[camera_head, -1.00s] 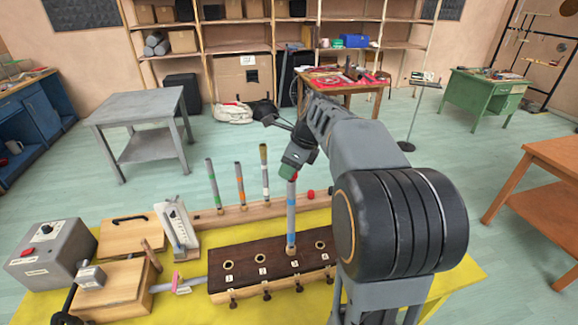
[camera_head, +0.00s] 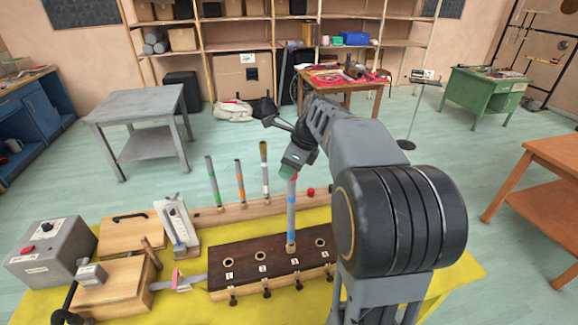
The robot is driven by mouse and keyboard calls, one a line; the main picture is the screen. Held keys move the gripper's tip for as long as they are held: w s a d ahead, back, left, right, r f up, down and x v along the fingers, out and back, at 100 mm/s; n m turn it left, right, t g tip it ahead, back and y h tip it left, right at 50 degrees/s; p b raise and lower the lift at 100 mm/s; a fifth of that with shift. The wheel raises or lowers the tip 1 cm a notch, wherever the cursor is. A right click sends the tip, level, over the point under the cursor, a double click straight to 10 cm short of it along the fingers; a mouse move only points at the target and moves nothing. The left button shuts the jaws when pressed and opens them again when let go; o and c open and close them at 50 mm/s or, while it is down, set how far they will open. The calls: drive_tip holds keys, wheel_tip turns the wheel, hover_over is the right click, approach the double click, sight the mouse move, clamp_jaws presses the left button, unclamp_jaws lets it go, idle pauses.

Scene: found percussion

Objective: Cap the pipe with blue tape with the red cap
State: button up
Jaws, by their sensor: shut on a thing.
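The fingers hide the pipe's top, and a green patch shows there. A small red cap (camera_head: 311,191) sits at the right end of the long wooden rack, a little right of and behind the held pipe.
The dark block (camera_head: 225,252) has numbered, empty holes on both sides of the pipe. A grey box (camera_head: 45,255) stands left on the yellow table.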

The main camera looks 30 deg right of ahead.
drive_tip(key=shift+f+b, duration=0.5)
drive_tip(key=shift+f, duration=0.6)
drive_tip(key=o, duration=1)
drive_tip(key=shift+c, duration=0.2)
drive_tip(key=v, duration=1.3)
drive_tip(key=shift+r, duration=0.4)
drive_tip(key=shift+s, duration=0.1)
